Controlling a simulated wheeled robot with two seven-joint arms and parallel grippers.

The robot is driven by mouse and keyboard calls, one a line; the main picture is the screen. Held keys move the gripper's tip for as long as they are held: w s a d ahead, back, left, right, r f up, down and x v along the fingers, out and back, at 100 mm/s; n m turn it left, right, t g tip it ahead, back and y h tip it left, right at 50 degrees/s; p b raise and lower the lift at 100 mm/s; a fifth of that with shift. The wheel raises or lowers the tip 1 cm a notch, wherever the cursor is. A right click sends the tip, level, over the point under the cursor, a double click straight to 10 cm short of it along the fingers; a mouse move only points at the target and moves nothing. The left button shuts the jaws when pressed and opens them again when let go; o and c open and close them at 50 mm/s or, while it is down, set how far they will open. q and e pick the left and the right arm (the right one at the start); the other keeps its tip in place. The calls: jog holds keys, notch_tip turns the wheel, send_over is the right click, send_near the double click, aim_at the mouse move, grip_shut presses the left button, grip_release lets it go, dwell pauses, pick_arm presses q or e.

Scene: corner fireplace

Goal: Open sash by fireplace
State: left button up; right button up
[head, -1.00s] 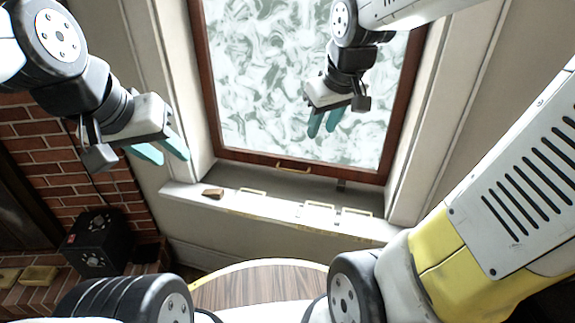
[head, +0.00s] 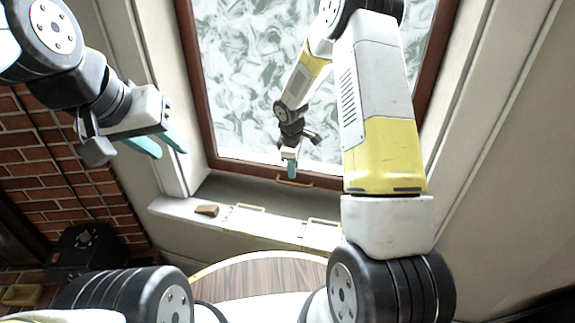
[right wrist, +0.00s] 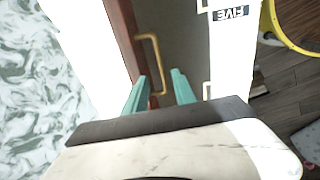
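The sash (head: 245,85) is a patterned glass pane in a dark red-brown wooden frame, its bottom rail low against the sill. A brass bar handle (head: 295,182) is on that rail; it also shows in the right wrist view (right wrist: 158,62). My right gripper (head: 291,172) points down just above the handle in the head view. In the right wrist view its two teal fingers are apart, with the handle just beyond their tips and nothing held. My left gripper (head: 160,145) is open and empty, left of the window in front of the wall trim.
A round wooden table (head: 260,273) is below. The brick fireplace (head: 50,165) and a black box (head: 85,252) are at left. My right arm hides the window's right part.

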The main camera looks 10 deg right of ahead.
aim_at(294, 185)
jog(key=f, duration=0.4)
jog(key=w+f, duration=0.1)
jog(key=f, duration=0.2)
jog(key=shift+d, duration=0.25)
jog(key=shift+c, duration=0.3)
grip_shut()
dwell(0.9)
